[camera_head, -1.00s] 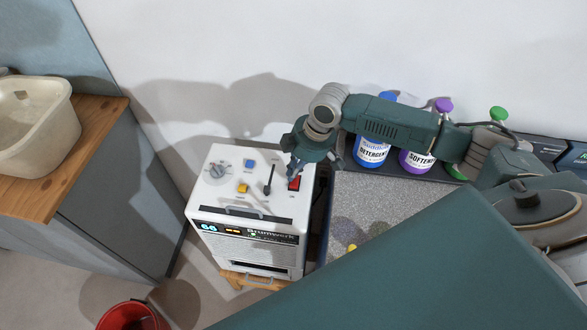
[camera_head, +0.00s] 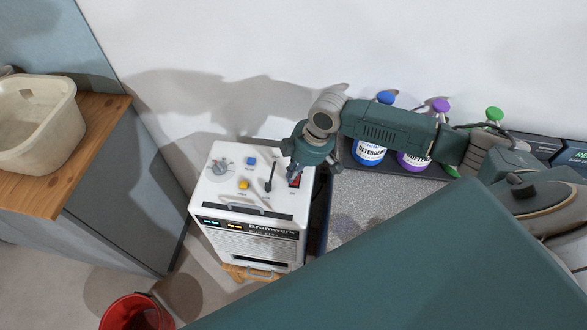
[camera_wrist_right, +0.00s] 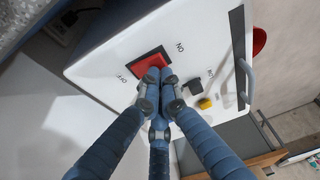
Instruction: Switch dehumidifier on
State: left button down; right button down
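The white dehumidifier (camera_head: 222,203) stands upright in the middle of the head view. Its top carries a grey dial (camera_head: 219,166), a blue button (camera_head: 251,161), a yellow button (camera_head: 243,184), a black lever (camera_head: 269,178) and a red rocker switch (camera_head: 294,182). My right gripper (camera_head: 292,174) is over the switch and partly hides it. In the right wrist view its fingertips (camera_wrist_right: 157,80) are shut together at the red switch (camera_wrist_right: 147,60), between the ON and OFF labels, and seem to touch it. The front display (camera_head: 222,224) shows cyan and orange lights. My left gripper is out of view.
Detergent (camera_head: 369,152) and softener (camera_head: 412,160) bottles stand by the wall to the right, behind a speckled grey top (camera_head: 372,196). A beige basin (camera_head: 40,125) sits on a wooden counter (camera_head: 95,135) at left. A red bucket (camera_head: 135,312) stands on the floor.

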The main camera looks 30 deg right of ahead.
jog(key=r+p, duration=0.4)
jog(key=p, duration=0.1)
jog(key=shift+w+d+r, duration=0.15)
jog(key=shift+w+r, duration=0.1)
jog(key=shift+r, duration=0.1)
jog(key=shift+d+r+b, duration=0.3)
jog(key=shift+d+b, duration=0.15)
jog(key=shift+b, duration=0.05)
jog(key=w+b+v, duration=0.1)
jog(key=v, duration=0.7)
jog(key=shift+d+r+b, duration=0.2)
jog(key=shift+r+b, duration=0.05)
jog(key=shift+b, duration=0.15)
jog(key=shift+s+a+f, duration=0.1)
jog(key=shift+s, duration=0.05)
